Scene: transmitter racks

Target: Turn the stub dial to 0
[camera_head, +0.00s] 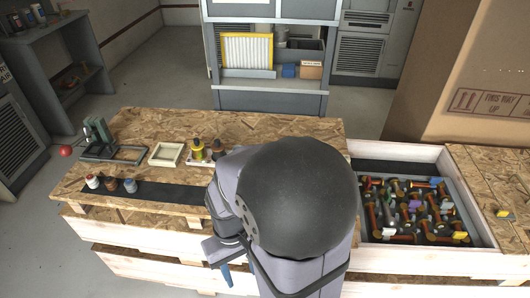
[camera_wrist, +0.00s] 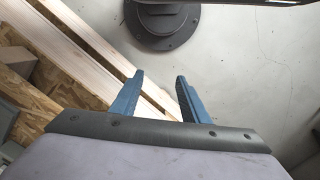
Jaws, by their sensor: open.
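I cannot make out the stub dial or a 0 mark in either view. My gripper (camera_wrist: 159,80) is open in the wrist view, with two blue fingers apart and nothing between them. It is over the pale floor beside the wooden crate boards (camera_wrist: 88,45). In the head view only a blue finger (camera_head: 227,276) shows, low in front of the workbench. My arm covers the middle of that view and hides part of the bench top.
The particle-board bench (camera_head: 262,127) carries a small green-grey press (camera_head: 97,136), a cream frame (camera_head: 168,154), yellow and dark bottles (camera_head: 197,149) and small jars (camera_head: 112,184). A grey rack (camera_head: 268,101) stands behind.

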